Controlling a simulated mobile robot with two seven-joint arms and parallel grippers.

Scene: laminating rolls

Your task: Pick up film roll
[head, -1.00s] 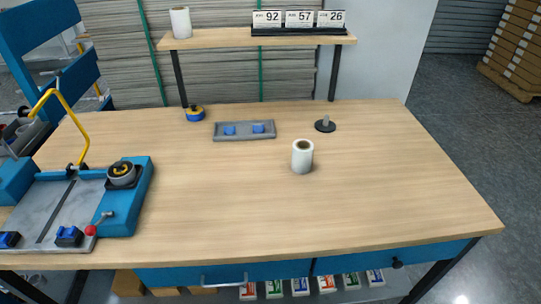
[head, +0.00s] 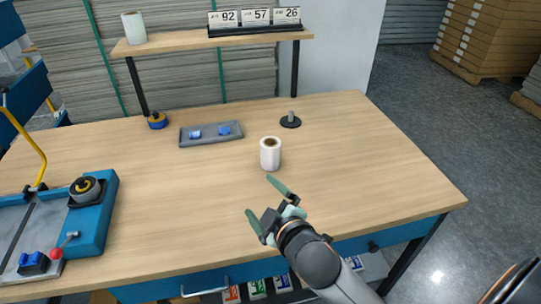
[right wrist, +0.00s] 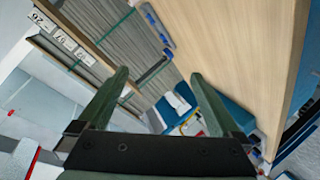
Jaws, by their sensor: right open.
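A white film roll (head: 270,153) with a brown core stands upright on the wooden table (head: 180,220), right of its middle. Another white roll (head: 134,28) stands on the raised shelf at the back left. My right gripper (head: 262,196) is open and empty over the front part of the table, nearer to me than the film roll and apart from it. In the right wrist view its two green fingers (right wrist: 158,95) are spread wide with nothing between them. My left gripper is not in view.
A grey tray (head: 186,141) with blue pieces lies behind the roll, and a black-based peg (head: 290,121) stands back right. A blue tape dispenser (head: 157,121) is back left. A blue machine (head: 98,220) with a yellow handle fills the left. Number cards stand on the shelf (head: 190,42).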

